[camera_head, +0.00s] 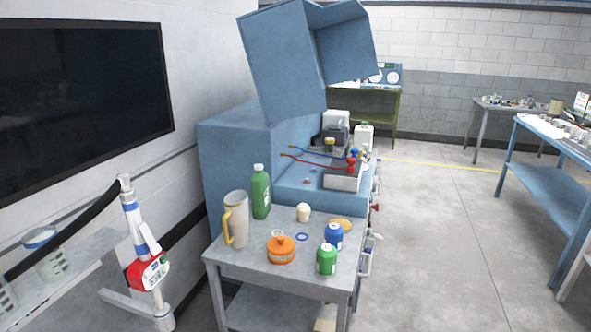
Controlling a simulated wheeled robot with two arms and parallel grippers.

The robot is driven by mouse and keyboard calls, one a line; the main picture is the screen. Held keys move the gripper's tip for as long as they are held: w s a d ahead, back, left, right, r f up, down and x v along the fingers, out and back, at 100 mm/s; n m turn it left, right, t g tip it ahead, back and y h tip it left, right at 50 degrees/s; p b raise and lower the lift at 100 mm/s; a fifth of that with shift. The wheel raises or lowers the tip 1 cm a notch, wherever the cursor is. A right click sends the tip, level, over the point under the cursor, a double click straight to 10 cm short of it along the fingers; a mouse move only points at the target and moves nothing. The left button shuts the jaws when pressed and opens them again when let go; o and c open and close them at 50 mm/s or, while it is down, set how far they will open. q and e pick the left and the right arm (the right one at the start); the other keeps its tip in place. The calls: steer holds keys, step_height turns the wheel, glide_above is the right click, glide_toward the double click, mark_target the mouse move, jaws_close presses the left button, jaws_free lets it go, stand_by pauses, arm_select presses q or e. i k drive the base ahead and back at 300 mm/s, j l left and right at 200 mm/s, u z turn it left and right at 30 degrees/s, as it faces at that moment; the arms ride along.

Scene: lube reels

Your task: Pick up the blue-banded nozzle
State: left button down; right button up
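The blue-banded nozzle (135,222) is at the left of the head view. It is a slim white piece with a blue band near its upper end, standing nearly upright with a slight tilt. A black hose (85,222) runs from near its top down to the left. A red unit (148,271) with a white label and green lettering sits on its lower part. Below it is a pale bar (130,303); I cannot tell exactly how the nozzle rests there. Neither of my grippers is in view.
A clear container with a blue rim (46,255) stands left of the nozzle. Open floor (440,240) lies further right.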

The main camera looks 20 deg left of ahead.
mark_target(145, 261)
steer(key=i+u, duration=0.2)
steer(key=u, duration=0.2)
steer(key=i+l+u, duration=0.1)
steer(key=i+u, duration=0.15)
steer(key=u, duration=0.2)
steer(key=i+l+u, duration=0.15)
steer(key=u, duration=0.25)
steer(key=i+l+u, duration=0.2)
steer(key=u, duration=0.2)
steer(key=i+l+u, duration=0.15)
steer(key=l+u, duration=0.15)
steer(key=u, duration=0.15)
steer(key=i+l+u, duration=0.1)
steer(key=l+u, duration=0.3)
steer(key=j, duration=0.15)
